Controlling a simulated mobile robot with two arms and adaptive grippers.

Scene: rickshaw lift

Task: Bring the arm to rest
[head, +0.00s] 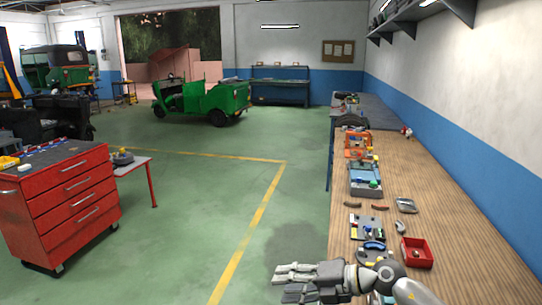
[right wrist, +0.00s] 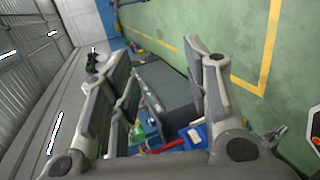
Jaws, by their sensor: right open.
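My right arm (head: 408,290) reaches in from the bottom right of the head view, low at the near end of the wooden workbench (head: 425,185). My right gripper (head: 283,284) points left, past the bench's left edge and over the green floor. Its grey fingers are apart with nothing between them. In the right wrist view the open fingers (right wrist: 158,55) frame part of the room and some blurred red and blue items beyond. My left gripper is in neither view.
A red open box (head: 417,253), a blue-handled tool (head: 374,246) and small trays lie on the bench close to my arm. A red drawer cabinet (head: 70,205) stands at left. A green rickshaw (head: 205,98) is farther back. The floor between is clear.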

